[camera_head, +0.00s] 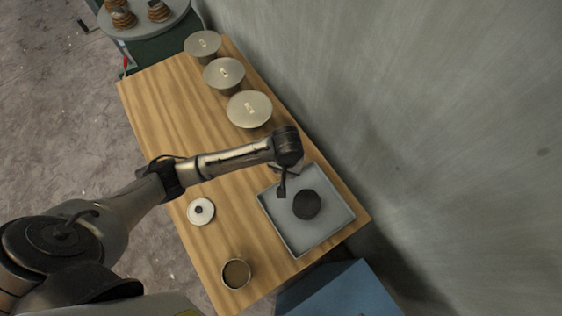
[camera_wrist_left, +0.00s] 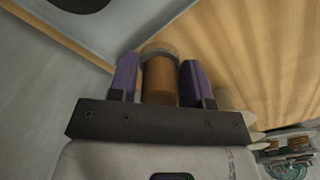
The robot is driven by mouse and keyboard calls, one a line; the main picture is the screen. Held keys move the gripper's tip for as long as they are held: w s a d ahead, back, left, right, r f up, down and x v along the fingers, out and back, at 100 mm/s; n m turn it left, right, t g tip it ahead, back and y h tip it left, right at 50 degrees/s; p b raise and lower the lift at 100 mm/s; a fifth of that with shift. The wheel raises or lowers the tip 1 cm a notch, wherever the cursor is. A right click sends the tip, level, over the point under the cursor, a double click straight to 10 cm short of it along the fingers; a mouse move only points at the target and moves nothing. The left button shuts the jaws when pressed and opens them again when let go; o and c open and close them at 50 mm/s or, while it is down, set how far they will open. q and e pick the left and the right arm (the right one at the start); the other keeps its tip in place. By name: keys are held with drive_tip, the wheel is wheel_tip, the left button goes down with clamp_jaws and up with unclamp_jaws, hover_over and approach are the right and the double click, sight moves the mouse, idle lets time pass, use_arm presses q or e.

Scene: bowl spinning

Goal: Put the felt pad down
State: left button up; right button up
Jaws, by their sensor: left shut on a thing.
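My left gripper (camera_head: 281,187) hangs over the left part of the shallow grey tray (camera_head: 333,235), just left of a dark round piece (camera_head: 306,205) lying in it. In the left wrist view its two purple fingers (camera_wrist_left: 160,72) are shut on a brown cylindrical piece with a grey end (camera_wrist_left: 158,80), which I take to be the felt pad. The held piece is hard to make out in the head view. Whether it touches anything below cannot be told. My right gripper is not in view.
A white disc with a dark centre (camera_head: 201,211) and a cup of brown content (camera_head: 236,274) stand on the wooden table (camera_head: 165,105). Three round-topped metal pieces, one of them nearest the tray (camera_head: 249,109), line the wall side. Bare wood lies left of them.

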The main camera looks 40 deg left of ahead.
use_arm(q)
drive_tip(key=w+a+f, duration=0.1)
drive_tip(key=a+f, duration=0.1)
drive_tip(key=a, duration=0.1)
drive_tip(key=w+a+f+b, duration=0.1)
drive_tip(key=a+f, duration=0.1)
drive_tip(key=a, duration=0.2)
drive_tip(key=w+a+f, duration=0.1)
drive_tip(key=a+f, duration=0.1)
drive_tip(key=a, duration=0.1)
drive_tip(key=shift+w+a+f, duration=0.15)
drive_tip(key=shift+w+f, duration=0.1)
drive_tip(key=shift+w, duration=0.15)
drive_tip(key=shift+f+b, duration=0.5)
drive_tip(key=shift+f, duration=1.5)
drive_tip(key=shift+f, duration=0.15)
drive_tip(key=o, duration=0.8)
drive_tip(key=shift+o, duration=0.2)
wheel_tip(320, 180, up, 12)
drive_tip(key=p, duration=0.2)
drive_tip(key=shift+r, duration=0.2)
